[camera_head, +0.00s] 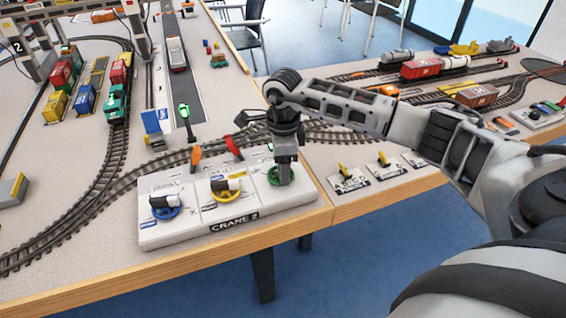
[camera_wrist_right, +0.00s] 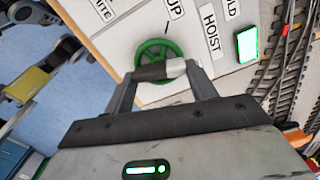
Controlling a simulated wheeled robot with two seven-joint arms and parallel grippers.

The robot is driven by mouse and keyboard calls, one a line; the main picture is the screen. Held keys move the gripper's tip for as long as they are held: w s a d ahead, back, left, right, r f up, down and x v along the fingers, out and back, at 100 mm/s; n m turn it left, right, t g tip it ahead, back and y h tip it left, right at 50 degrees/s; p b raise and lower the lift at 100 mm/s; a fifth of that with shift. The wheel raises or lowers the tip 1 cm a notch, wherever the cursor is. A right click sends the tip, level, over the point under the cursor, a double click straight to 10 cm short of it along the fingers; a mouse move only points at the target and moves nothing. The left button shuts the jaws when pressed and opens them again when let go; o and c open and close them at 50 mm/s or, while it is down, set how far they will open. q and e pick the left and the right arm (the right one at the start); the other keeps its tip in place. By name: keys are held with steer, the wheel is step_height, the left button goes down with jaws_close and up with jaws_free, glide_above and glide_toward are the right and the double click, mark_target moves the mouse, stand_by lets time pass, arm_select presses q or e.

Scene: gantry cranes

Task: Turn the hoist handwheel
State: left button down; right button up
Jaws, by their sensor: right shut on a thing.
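The green hoist handwheel (camera_head: 273,176) is at the right end of the white CRANE 2 panel (camera_head: 230,218) in the head view. It also shows in the right wrist view (camera_wrist_right: 148,47), beside the "UP" and "HOIST" labels. My right gripper (camera_head: 284,178) points down over this wheel and is shut on its crank grip (camera_wrist_right: 160,71), a dark and white cylinder held between the two fingers. In the head view the gripper hides part of the wheel. A blue handwheel (camera_head: 165,212) and a yellow handwheel (camera_head: 226,194) sit to its left. My left gripper is out of view.
Orange (camera_head: 196,157) and red (camera_head: 233,148) levers stand behind the panel's wheels. A model track (camera_head: 108,180) curves behind the panel. A second table section with small yellow-lever boxes (camera_head: 345,172) lies to the right. The wooden table edge (camera_head: 180,275) runs along the front.

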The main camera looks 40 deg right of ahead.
steer(key=shift+r, duration=0.1)
steer(key=o, duration=1)
step_height(320, 180, up, 16)
steer(key=shift+f+b, duration=0.1)
steer(key=shift+b, duration=0.4)
